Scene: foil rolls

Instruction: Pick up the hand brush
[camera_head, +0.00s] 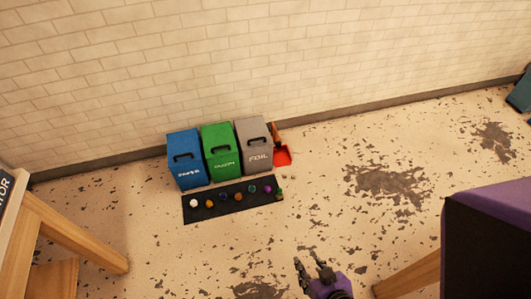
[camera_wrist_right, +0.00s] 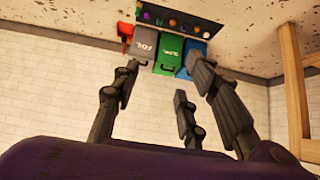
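A brown upright piece (camera_head: 276,131), which looks like the hand brush, stands against the wall just right of the grey foil bin. A red dustpan (camera_head: 282,157) lies on the floor in front of it. The dustpan also shows, upside down, at the top of the right wrist view (camera_wrist_right: 125,29); I cannot make out the brush there. My right gripper (camera_head: 309,261) is at the bottom of the head view, well short of the brush. Its fingers (camera_wrist_right: 168,80) are spread apart with nothing between them. My left gripper is not in view.
Blue (camera_head: 186,159), green (camera_head: 221,150) and grey (camera_head: 254,144) bins stand in a row by the wall. A dark mat (camera_head: 232,209) with several small balls lies before them. Wooden furniture (camera_head: 75,235) is at the left. The floor right of the dustpan is clear.

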